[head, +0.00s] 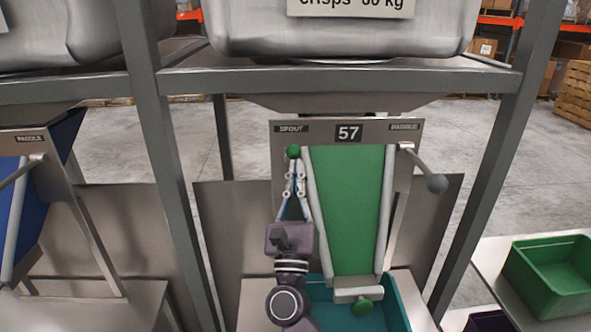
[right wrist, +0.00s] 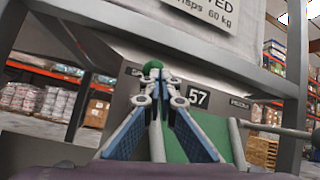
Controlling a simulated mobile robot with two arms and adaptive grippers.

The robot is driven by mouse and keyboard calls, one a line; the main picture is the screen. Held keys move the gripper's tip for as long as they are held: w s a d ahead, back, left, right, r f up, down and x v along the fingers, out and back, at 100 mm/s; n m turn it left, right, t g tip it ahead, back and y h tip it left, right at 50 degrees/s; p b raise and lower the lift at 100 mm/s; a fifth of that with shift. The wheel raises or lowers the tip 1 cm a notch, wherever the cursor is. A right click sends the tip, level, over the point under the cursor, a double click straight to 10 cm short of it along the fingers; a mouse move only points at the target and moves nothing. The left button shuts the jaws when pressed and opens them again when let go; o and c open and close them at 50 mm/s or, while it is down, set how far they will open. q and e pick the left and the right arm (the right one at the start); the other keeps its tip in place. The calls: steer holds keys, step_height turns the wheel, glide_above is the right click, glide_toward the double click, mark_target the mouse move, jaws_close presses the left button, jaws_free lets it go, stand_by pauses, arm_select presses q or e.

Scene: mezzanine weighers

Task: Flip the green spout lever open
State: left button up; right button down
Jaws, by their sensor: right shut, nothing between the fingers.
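The green ball knob of the spout lever (head: 293,151) is under the SPOUT label on the left of the weigher panel (head: 377,132) marked 57. It also shows in the right wrist view (right wrist: 152,68), just beyond the fingertips. My right gripper (head: 294,167) is shut and empty, its tips right below the knob in the head view. I cannot tell whether they touch it. The lever's shaft is hidden behind the fingers. My left gripper is not in view.
A paddle lever with a grey knob (head: 437,183) sticks out at the panel's right. Grey frame posts (head: 170,150) stand either side.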

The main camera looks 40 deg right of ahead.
steer(key=v, duration=1.1)
steer(key=shift+f+y, duration=0.3)
steer(key=shift+w+d, duration=0.15)
